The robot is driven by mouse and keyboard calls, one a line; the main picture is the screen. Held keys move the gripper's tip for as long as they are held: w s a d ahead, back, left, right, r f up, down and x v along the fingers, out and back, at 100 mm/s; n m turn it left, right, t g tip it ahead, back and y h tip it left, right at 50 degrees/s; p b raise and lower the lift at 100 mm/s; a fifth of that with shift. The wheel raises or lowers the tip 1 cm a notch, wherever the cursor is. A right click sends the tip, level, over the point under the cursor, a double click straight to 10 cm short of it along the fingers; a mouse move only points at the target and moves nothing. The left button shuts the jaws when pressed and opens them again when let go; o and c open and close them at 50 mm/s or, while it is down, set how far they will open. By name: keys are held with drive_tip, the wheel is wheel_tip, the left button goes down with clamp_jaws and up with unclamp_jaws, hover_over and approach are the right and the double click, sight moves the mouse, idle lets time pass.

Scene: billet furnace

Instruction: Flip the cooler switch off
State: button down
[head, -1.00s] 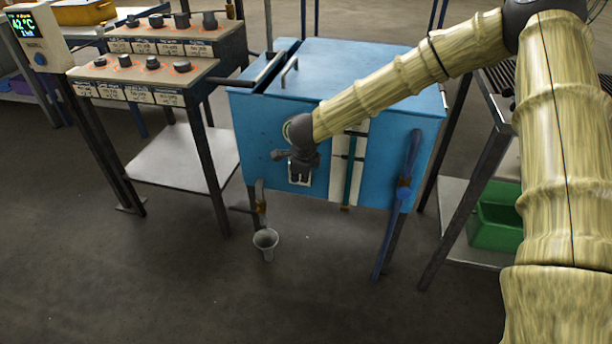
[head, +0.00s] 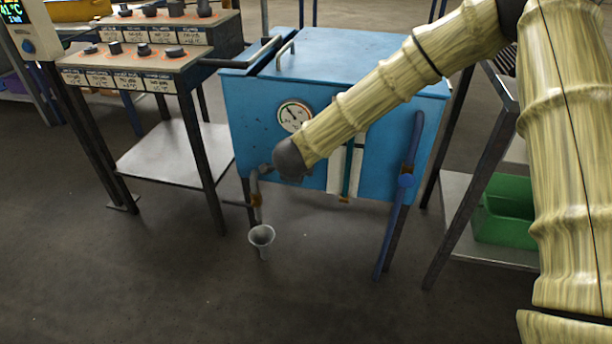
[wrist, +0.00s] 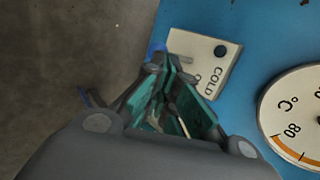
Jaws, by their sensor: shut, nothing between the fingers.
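The cooler (head: 335,62) is a blue box on legs with a round dial on its front. In the wrist view a pale switch plate (wrist: 203,58) marked COLD sits on the blue front, with a dark round spot near one corner. The switch lever cannot be made out; my fingers cover part of the plate. My gripper (wrist: 160,66) is shut and empty, its tips overlapping the plate's edge in the picture. I cannot tell whether they touch it. In the head view my dark wrist (head: 289,160) is at the lower front of the cooler and hides the plate.
The dial (head: 294,115) is just above my wrist. A pipe (head: 256,190) over a grey funnel (head: 262,236) is close to its left. A blue-handled lever (head: 406,180) is at the cooler's right. A knob console (head: 140,70) stands left. Floor in front is clear.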

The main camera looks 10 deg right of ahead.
drive_tip(key=shift+r, duration=0.15)
drive_tip(key=shift+r+p, duration=0.7)
drive_tip(key=shift+p, duration=0.2)
drive_tip(key=s+a+r+p, duration=0.2)
drive_tip(key=s+r+p, duration=0.2)
drive_tip(key=s+r, duration=0.3)
drive_tip(key=s, duration=0.4)
drive_tip(key=shift+s+r, duration=0.3)
